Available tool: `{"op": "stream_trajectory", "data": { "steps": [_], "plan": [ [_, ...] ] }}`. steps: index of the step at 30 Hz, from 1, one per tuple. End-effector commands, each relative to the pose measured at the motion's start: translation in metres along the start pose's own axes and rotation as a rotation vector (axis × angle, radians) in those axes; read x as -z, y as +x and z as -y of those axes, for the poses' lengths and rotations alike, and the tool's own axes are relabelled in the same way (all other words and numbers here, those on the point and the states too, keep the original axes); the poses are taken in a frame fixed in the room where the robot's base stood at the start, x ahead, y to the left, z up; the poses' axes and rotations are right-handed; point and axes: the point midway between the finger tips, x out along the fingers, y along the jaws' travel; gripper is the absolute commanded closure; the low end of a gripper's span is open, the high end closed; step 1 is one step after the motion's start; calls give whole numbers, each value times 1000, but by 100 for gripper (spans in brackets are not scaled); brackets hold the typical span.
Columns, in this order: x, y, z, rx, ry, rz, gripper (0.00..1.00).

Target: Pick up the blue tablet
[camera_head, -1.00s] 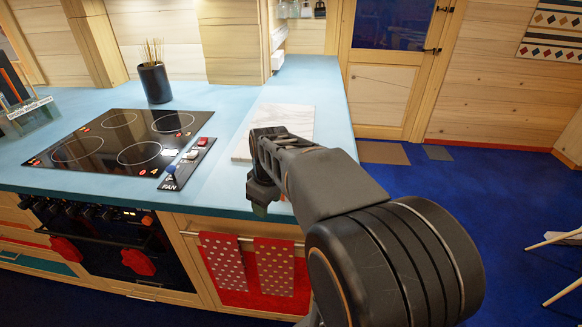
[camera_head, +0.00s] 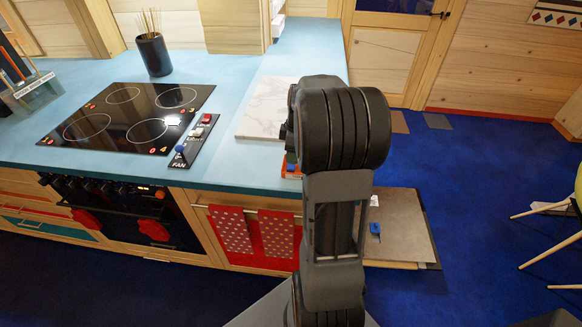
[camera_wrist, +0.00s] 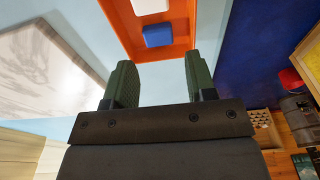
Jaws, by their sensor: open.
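The blue tablet (camera_wrist: 158,36) is a small blue block in an orange tray (camera_wrist: 190,43) in the wrist view. It lies beyond my fingertips, roughly in line with the gap between them, and nothing covers it. My gripper (camera_wrist: 161,70) is open, with two green fingers apart and nothing between them. In the head view my arm hides most of the gripper and the tray. Only a sliver of the orange tray (camera_head: 291,174) shows at the counter's right edge.
A white item (camera_wrist: 150,6) lies beside the tablet. A marble board (camera_head: 265,108) lies left of my arm on the blue counter (camera_head: 225,120). A hob (camera_head: 125,117) is further left. A low grey panel (camera_head: 402,225), with a small blue part on it, juts out at the right above blue floor.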

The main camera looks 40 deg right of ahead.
Motion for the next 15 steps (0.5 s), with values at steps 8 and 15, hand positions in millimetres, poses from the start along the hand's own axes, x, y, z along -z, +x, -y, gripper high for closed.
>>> {"op": "stream_trajectory", "data": {
  "steps": [8, 15],
  "plan": [
    [0, 22, 0, 4, 0, 1, 49],
    [-1, 50, -2, 1, -1, 1, 49]
  ]
}}
